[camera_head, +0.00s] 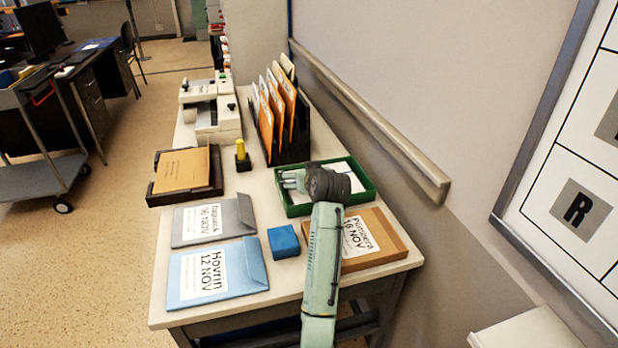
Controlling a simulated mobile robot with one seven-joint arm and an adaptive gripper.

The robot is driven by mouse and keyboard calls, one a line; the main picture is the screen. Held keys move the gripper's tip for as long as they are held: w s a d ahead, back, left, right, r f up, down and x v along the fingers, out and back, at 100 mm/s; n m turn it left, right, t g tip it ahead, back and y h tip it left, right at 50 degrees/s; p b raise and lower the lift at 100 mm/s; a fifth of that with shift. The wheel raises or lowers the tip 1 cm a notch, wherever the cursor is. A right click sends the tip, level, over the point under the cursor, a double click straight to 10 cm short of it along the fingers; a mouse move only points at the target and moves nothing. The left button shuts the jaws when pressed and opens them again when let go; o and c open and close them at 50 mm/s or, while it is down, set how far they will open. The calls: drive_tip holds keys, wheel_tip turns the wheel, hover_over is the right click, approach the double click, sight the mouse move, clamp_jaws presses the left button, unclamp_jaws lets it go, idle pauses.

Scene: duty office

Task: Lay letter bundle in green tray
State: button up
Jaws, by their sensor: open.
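The green tray (367,186) lies on the right side of the table, near the wall. My gripper (287,180) is over the tray's left part, with its fingers pointing left. It is open, and I see nothing between its fingers. My arm and wrist cover much of the tray. A pale surface shows inside the tray; I cannot tell whether it is paper or the tray floor. I cannot pick out the letter bundle for sure. A brown envelope (182,170) lies in a dark tray (217,186) at the left edge of the table.
A grey folder (190,234), a blue folder (192,292), a blue block (284,242) and a brown labelled box (383,248) lie in front. A yellow-handled stamp (241,153), an upright rack of orange envelopes (288,150) and a beige machine (205,108) stand behind. A wall rail (370,120) runs along the right.

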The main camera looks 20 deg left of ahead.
drive_tip(key=v, duration=1.1)
